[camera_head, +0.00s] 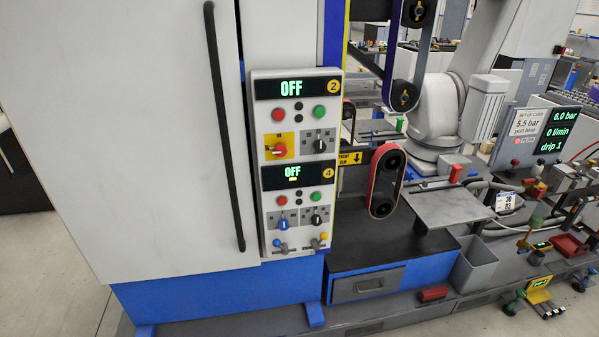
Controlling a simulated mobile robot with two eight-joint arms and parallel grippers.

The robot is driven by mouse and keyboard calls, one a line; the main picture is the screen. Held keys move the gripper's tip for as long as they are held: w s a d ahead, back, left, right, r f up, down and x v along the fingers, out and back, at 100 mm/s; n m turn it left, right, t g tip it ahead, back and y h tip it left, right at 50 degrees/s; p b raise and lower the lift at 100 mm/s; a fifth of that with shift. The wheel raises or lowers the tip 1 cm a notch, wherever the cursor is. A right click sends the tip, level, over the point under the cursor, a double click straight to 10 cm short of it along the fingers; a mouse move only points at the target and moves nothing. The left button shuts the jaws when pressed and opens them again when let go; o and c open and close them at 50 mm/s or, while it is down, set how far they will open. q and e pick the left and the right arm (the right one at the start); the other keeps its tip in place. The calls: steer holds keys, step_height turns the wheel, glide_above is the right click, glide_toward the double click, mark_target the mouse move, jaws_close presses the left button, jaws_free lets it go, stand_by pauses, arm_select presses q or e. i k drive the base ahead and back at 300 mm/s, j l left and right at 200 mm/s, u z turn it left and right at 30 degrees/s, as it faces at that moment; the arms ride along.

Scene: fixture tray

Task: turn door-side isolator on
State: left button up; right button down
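A control panel (330,170) stands upright just right of the large white cabinet door (120,130). Its upper section, marked 2, has a display (291,88) reading OFF. On the door side of this section is a red rotary isolator handle (279,149) on a yellow plate. A black rotary knob (319,145) is to its right. The lower section, marked 4, has a display (293,172) also reading OFF, with a blue knob (283,224) on the door side and a black knob (316,219) on the right. Neither of my grippers is in view.
Red buttons (278,114) and green buttons (319,113) sit above the knobs. Small levers (282,246) are at the panel's bottom. A long black door handle (222,120) runs left of the panel. A belt unit (385,180) stands to the right.

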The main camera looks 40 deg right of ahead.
mark_target(281, 151)
steer(key=z, duration=1.2)
